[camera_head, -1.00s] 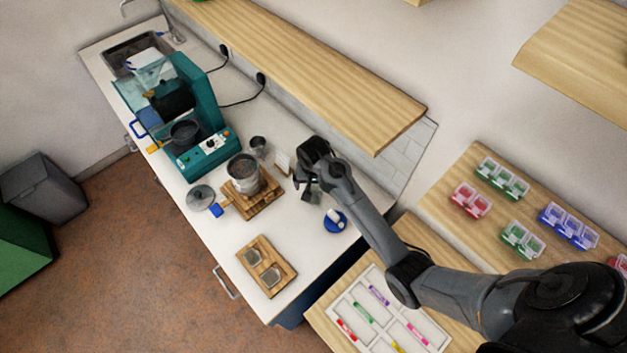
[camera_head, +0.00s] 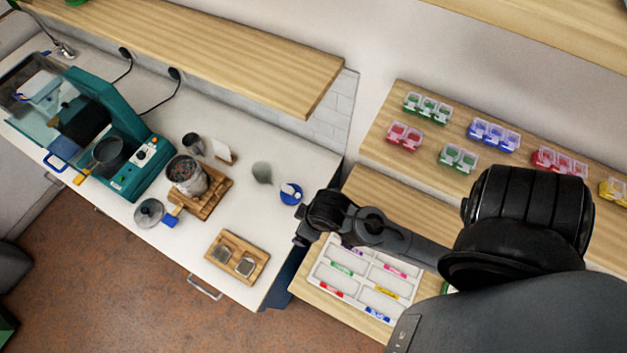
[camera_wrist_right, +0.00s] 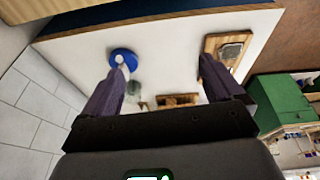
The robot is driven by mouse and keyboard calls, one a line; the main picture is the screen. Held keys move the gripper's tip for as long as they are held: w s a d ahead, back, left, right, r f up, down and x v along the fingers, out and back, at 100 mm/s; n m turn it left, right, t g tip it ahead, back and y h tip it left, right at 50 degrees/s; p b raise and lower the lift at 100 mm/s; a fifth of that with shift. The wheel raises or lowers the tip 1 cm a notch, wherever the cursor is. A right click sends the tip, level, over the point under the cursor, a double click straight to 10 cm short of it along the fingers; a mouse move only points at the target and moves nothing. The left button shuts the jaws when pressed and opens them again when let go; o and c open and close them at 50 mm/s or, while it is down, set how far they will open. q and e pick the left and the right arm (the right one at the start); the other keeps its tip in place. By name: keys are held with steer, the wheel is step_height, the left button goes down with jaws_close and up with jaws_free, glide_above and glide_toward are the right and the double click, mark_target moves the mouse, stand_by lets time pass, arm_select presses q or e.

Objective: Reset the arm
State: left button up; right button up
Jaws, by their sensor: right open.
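My right gripper (camera_wrist_right: 160,68) is open and empty in the right wrist view, its two dark purple fingers wide apart above the white counter. In the head view its wrist end (camera_head: 303,238) hangs by the counter's right end, beside the white marker tray; the fingers are mostly hidden there. A blue round holder (camera_head: 291,193) stands on the counter just behind it, and also shows near the left finger in the right wrist view (camera_wrist_right: 122,57). My left gripper is not in view.
The white counter (camera_head: 240,205) holds a teal machine (camera_head: 132,160), a pot of beads (camera_head: 187,174), a grey lid (camera_head: 149,212) and a small wooden board (camera_head: 225,262). The sectioned marker tray (camera_head: 322,272) lies right of the gripper. Coloured bead boxes (camera_head: 493,134) stand on the shelf behind.

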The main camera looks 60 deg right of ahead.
steer(key=shift+s+a+r+n, duration=0.3)
steer(key=shift+s+r, duration=0.15)
steer(key=shift+s, duration=0.2)
steer(key=shift+s+a+r+n, duration=0.2)
steer(key=shift+s+a+r, duration=0.1)
steer(key=shift+s+r, duration=0.25)
step_height(320, 180, up, 11)
steer(key=p, duration=1.1)
steer(key=shift+s+f, duration=0.1)
steer(key=shift+f, duration=0.05)
